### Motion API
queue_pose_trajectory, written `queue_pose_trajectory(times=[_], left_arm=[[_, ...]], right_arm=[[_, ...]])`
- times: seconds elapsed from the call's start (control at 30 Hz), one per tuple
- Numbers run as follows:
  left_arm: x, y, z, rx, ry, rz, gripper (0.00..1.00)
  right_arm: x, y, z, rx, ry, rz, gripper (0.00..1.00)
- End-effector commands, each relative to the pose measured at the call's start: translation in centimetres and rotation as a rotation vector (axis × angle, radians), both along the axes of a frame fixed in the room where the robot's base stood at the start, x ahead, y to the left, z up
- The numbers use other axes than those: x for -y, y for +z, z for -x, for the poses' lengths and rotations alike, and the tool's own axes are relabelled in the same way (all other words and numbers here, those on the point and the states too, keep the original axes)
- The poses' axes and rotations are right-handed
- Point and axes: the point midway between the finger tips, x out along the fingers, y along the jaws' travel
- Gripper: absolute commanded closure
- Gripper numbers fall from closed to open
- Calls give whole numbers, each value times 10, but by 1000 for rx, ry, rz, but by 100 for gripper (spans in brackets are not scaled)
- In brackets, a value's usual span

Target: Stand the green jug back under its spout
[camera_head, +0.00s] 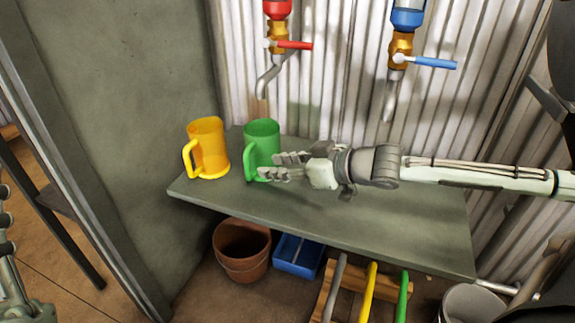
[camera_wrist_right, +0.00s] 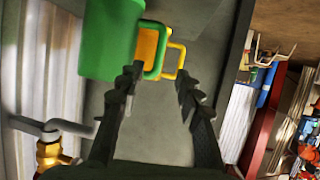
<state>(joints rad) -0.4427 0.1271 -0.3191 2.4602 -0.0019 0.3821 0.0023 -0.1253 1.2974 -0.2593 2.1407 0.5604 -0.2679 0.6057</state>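The green jug (camera_head: 262,143) stands upright on the grey shelf (camera_head: 330,205), below the spout of the red-handled tap (camera_head: 268,78). Its handle faces left and toward the front. The yellow jug (camera_head: 209,145) stands to its left, apart from it. My right gripper (camera_head: 276,167) reaches in from the right, low in front of the green jug. In the right wrist view it is open, with the green handle (camera_wrist_right: 156,72) at its fingertips; I cannot tell whether they touch. My left gripper (camera_head: 8,225) shows only partly at the left edge.
A blue-handled tap (camera_head: 402,60) hangs over the shelf's right part. A grey wall (camera_head: 125,100) closes the left side. Below are a terracotta pot (camera_head: 242,250), a blue bin (camera_head: 298,255) and several coloured handles (camera_head: 368,290). The shelf's right part is clear apart from my arm above it.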

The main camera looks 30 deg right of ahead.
Motion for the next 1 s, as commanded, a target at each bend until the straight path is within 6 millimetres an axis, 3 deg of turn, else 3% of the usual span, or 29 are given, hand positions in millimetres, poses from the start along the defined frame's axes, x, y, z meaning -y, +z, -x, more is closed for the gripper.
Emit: queue_pose_trajectory(times=[0.33, 0.77, 0.87, 1.0], left_arm=[[0, 0, 0, -1, 0, 0, 100], [0, 0, 0, -1, 0, 0, 100], [0, -1, 0, -2, 0, -1, 100], [1, -2, -1, -12, -1, -3, 100]], right_arm=[[12, 6, 20, -5, -5, 0, 65], [12, 11, 24, 1, 0, -2, 65], [5, 8, 29, 14, 8, -21, 65], [-28, 5, 49, 96, 48, -100, 65]])
